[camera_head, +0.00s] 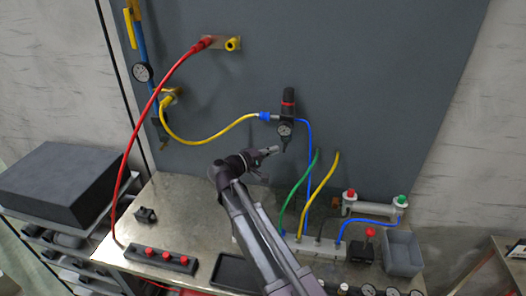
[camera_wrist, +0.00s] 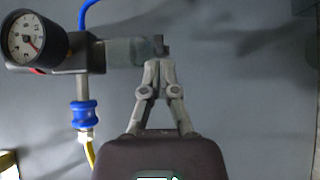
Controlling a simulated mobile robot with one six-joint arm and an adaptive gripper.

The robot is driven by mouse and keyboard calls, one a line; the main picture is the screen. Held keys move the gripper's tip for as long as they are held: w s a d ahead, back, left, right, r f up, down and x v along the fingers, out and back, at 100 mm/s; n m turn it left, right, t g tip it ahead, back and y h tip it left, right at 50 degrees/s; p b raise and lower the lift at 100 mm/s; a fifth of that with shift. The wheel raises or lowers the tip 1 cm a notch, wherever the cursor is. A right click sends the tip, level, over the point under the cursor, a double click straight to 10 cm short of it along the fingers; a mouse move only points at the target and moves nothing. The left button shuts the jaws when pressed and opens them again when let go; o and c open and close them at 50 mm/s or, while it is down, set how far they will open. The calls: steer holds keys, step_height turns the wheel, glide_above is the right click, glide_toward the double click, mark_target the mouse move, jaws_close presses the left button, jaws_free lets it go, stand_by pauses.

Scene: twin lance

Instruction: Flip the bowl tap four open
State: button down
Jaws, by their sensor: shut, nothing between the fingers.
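The filter-regulator (camera_head: 287,115) is mounted on the grey panel, with a black knob and red ring on top and a round gauge below. In the wrist view its bowl (camera_wrist: 124,52) runs sideways from the body. A small dark tap piece (camera_wrist: 160,44) sits at the bowl's end; I cannot read a number on it. My gripper (camera_wrist: 157,66) is shut and empty, its fingertips right beside the tap piece. I cannot tell whether they touch. In the head view my gripper (camera_head: 272,151) is just below and left of the regulator, and the tap is too small to make out.
The gauge (camera_wrist: 22,40) and a blue fitting (camera_wrist: 84,114) with a yellow hose are left of my fingers. Blue, green and yellow hoses (camera_head: 318,190) hang close to the right of my arm. The panel is bare right of the regulator.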

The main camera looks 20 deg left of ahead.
steer(key=shift+w+d, duration=0.1)
steer(key=shift+d, duration=0.25)
steer(key=shift+s+a+y, duration=0.1)
steer(key=shift+s+y, duration=0.15)
steer(key=shift+y, duration=0.05)
steer(key=shift+n+t, duration=0.3)
